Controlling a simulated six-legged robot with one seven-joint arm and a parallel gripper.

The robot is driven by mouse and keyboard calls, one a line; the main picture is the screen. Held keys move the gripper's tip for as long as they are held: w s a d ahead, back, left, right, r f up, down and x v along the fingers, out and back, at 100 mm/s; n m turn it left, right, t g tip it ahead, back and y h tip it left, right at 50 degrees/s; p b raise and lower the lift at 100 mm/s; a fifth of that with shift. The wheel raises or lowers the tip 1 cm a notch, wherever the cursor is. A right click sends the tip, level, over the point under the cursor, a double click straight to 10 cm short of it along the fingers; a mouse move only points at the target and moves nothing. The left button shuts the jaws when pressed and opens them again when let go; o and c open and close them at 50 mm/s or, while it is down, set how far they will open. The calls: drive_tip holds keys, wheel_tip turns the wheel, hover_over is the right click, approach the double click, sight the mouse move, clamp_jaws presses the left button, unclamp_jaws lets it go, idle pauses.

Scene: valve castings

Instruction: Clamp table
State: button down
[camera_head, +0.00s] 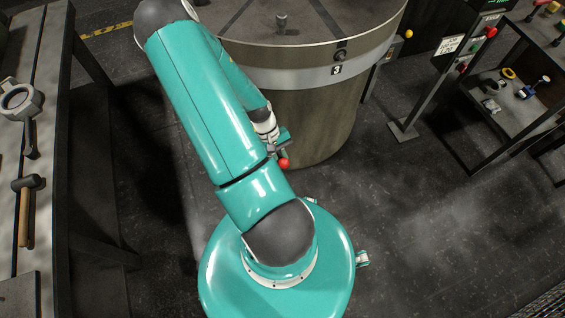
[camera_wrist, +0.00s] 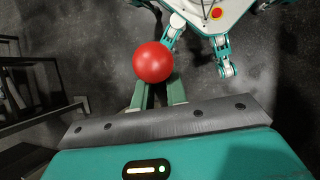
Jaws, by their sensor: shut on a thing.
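The round table (camera_head: 310,95) is a large drum with a flat metal top, a pale band and a small number plate (camera_head: 336,71). A red ball knob (camera_head: 283,163) shows low in front of the drum's side. My gripper (camera_head: 279,146) is at this knob, partly hidden by my arm. In the wrist view the knob (camera_wrist: 153,62) is at the tips of my two green fingers (camera_wrist: 158,92), which are shut on it or on its stem. What the knob is fixed to is hidden.
A bench (camera_head: 45,130) at the left carries a hammer (camera_head: 26,205) and a ring-shaped casting (camera_head: 18,100). A control post (camera_head: 440,85) with buttons stands right of the table. A dark shelf (camera_head: 510,95) with small parts is at the far right.

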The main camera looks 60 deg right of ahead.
drive_tip(key=shift+w+d+r+n+g+y, duration=0.1)
drive_tip(key=shift+w+d+r+g+y, duration=0.45)
drive_tip(key=shift+w+d+r+g, duration=0.25)
drive_tip(key=shift+w+d+r+n+g+y, duration=0.1)
drive_tip(key=shift+w+d+r+g+y, duration=0.45)
drive_tip(key=shift+r, duration=0.4)
drive_tip(key=shift+w+d+r+n+g+y, duration=0.1)
drive_tip(key=shift+w+d+r+g+y, duration=0.55)
drive_tip(key=shift+r, duration=0.2)
drive_tip(key=c, duration=1.5)
unclamp_jaws()
drive_tip(key=shift+o, duration=0.2)
drive_tip(key=shift+r, duration=0.1)
drive_tip(key=shift+r, duration=0.3)
drive_tip(key=s+a+r, duration=0.7)
drive_tip(key=a+r, duration=0.5)
